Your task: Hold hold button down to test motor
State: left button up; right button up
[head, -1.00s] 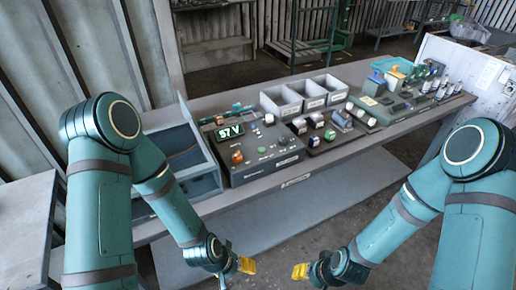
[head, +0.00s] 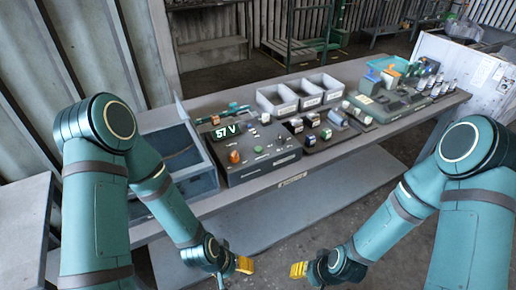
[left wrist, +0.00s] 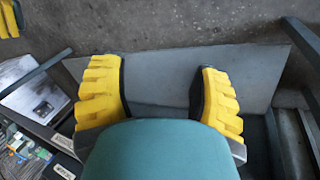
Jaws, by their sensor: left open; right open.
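A dark control box (head: 255,155) stands on the bench, with a lit display (head: 227,131) reading "57 V". Its top carries an orange knob (head: 234,157), a green button (head: 258,149) and several small controls. Their labels are too small to read, so I cannot tell which is the hold button. My left gripper (head: 243,265) is in front of the bench, below its top and apart from the box. The left wrist view shows its yellow fingers (left wrist: 160,95) spread and empty. My right gripper (head: 299,270) is also in front of the bench, open and touching nothing.
An open-topped grey case (head: 205,183) sits left of the box. Three grey bins (head: 303,90) stand behind and right. Small parts (head: 325,130) and a green fixture (head: 385,103) lie further right. The bench's front edge (head: 290,181) lies between my grippers and the box.

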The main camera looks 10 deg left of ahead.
pick_arm(q)
grip_shut()
dwell(1.3)
